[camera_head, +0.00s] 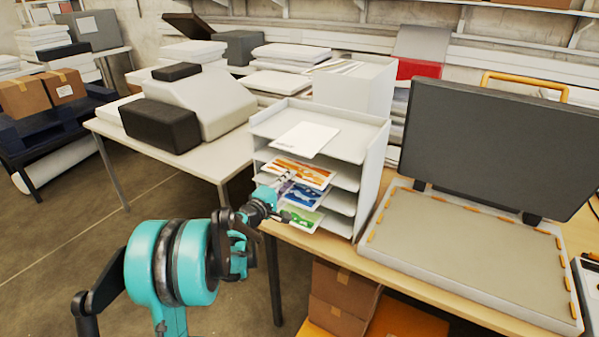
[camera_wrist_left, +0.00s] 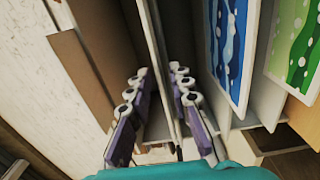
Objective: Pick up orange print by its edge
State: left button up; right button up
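The orange print (camera_head: 297,173) lies in a white tiered tray rack (camera_head: 350,228), its near edge sticking out over its shelf. Below it are a blue print (camera_head: 303,196) and a green print (camera_head: 302,218). The blue print (camera_wrist_left: 227,45) and green print (camera_wrist_left: 297,45) show face-on in the left wrist view. My left gripper (camera_head: 287,182) is at the front of the rack, at the orange print's near edge. In the left wrist view its fingers (camera_wrist_left: 161,76) are apart, on either side of thin edge-on layers; I cannot tell print from shelf there. My right gripper is out of view.
A white sheet (camera_head: 305,139) lies on the rack's top level. To the right, the laminator-like press with a raised dark lid (camera_head: 500,140) stands on the wooden table (camera_head: 430,283). A grey machine (camera_head: 205,100) stands on the left table. Cardboard boxes (camera_head: 340,290) sit below.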

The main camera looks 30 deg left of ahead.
pick_arm(q)
grip_shut()
jog(key=shift+r, duration=0.1)
jog(key=s+a+r, duration=0.1)
jog(key=s, duration=1.5)
jog(key=shift+a, duration=0.15)
dwell(0.3)
